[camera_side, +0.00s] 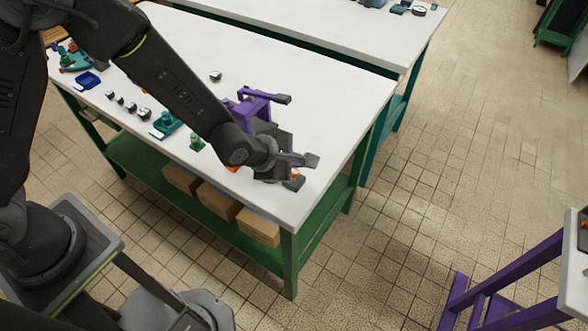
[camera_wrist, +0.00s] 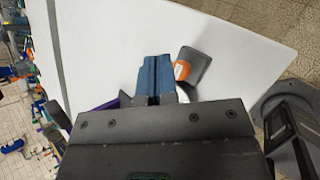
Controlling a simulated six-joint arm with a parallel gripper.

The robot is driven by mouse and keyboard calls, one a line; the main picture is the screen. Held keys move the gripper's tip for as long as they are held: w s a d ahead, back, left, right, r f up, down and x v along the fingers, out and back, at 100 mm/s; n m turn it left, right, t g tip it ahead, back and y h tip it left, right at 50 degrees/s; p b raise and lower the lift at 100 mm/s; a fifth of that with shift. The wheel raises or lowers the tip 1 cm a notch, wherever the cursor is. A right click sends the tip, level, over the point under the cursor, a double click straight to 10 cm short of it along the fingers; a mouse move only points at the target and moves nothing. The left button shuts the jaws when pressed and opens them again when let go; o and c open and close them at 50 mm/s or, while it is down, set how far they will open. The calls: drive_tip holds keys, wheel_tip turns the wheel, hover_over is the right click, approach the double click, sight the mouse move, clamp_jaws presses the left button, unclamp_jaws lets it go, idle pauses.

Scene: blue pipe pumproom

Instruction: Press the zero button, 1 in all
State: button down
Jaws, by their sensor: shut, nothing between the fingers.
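My gripper (camera_side: 303,161) is over the near right end of the white table, with its fingers close together and nothing between them. In the wrist view its blue fingers (camera_wrist: 156,72) reach out over the tabletop. A dark grey block with an orange round patch (camera_wrist: 182,70) is just right of the fingertips there. Some orange (camera_side: 295,173) also shows beside the fingers in the side view. I cannot tell whether this patch is the zero button, or whether a finger touches it. No label is readable, and my gripper hides part of this spot.
A purple stand (camera_side: 252,104) with a dark arm is just behind my gripper. The white table (camera_side: 330,95) is bare to its right and behind. Small metal weights (camera_side: 131,107), a teal device (camera_side: 167,126) and a green piece (camera_side: 197,143) are along the near left edge.

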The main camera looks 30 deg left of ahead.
sight(294, 173)
drive_tip(key=shift+r, duration=2.5)
drive_tip(key=shift+r, duration=0.1)
drive_tip(key=s+a+r+m+g+y, duration=0.1)
drive_tip(key=s+a+r+m, duration=0.3)
drive_tip(key=a+r+m, duration=0.25)
drive_tip(key=s+a+r+m+y, duration=0.1)
drive_tip(key=s+a+r+m, duration=0.2)
drive_tip(key=a+r+m, duration=0.3)
drive_tip(key=s+a+r+m+g+y, duration=0.1)
drive_tip(key=s+a+r+m, duration=0.1)
drive_tip(key=s+m, duration=0.3)
drive_tip(key=s+a+r+m, duration=0.3)
drive_tip(key=s+a+m, duration=0.1)
drive_tip(key=s, duration=0.5)
drive_tip(key=shift+s+a+r+m+g+y, duration=0.2)
drive_tip(key=shift+s+a+m+g+y, duration=0.1)
drive_tip(key=shift+m+g+y, duration=0.1)
